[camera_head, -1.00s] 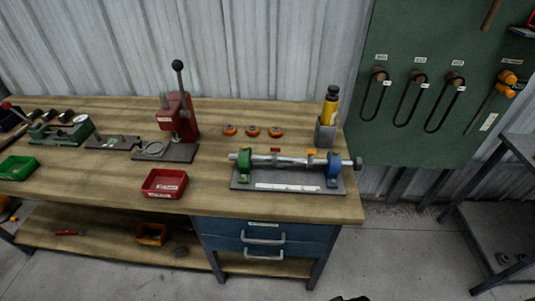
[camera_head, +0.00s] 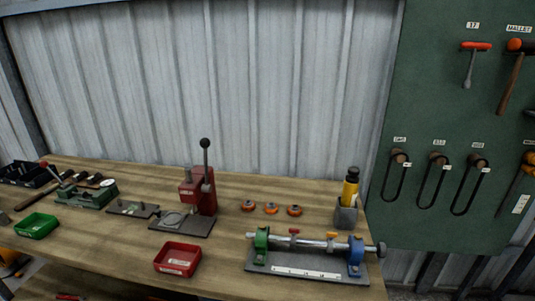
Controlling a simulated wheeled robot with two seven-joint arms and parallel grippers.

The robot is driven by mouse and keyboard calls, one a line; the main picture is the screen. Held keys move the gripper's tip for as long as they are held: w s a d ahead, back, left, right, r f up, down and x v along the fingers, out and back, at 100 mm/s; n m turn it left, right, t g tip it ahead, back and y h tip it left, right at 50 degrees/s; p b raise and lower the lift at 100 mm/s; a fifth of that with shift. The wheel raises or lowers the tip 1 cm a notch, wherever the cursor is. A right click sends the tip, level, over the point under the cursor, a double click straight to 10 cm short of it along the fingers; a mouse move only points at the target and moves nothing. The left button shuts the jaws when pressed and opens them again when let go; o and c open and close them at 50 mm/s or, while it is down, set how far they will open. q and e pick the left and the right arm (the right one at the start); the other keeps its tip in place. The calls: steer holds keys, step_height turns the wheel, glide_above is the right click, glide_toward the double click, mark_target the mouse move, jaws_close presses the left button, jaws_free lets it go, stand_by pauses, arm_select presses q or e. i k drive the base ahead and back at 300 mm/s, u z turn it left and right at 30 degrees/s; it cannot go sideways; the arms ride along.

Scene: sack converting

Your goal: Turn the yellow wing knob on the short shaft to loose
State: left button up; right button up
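The short shaft (camera_head: 312,242) lies across a fixture on the workbench, held between a green support (camera_head: 261,241) at its left and a blue support (camera_head: 355,254) at its right. The yellow wing knob (camera_head: 332,236) sits on top of the shaft near the blue support. A red wing knob (camera_head: 294,231) sits on the shaft to its left. The yellow knob is too small to tell whether it is tight or loose. Neither of my grippers is in view.
The fixture's grey base plate (camera_head: 305,273) carries a white scale strip. Behind it are several orange rings and a grey holder (camera_head: 346,215) with a yellow bottle. A red press (camera_head: 199,192) and a red tray (camera_head: 177,259) stand left. The bench (camera_head: 120,250) has free wood between them.

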mark_target(331, 235)
steer(key=u, duration=1.8)
steer(key=k, duration=1.9)
steer(key=z, duration=2.2)
steer(key=i, duration=0.5)
steer(key=z, duration=0.1)
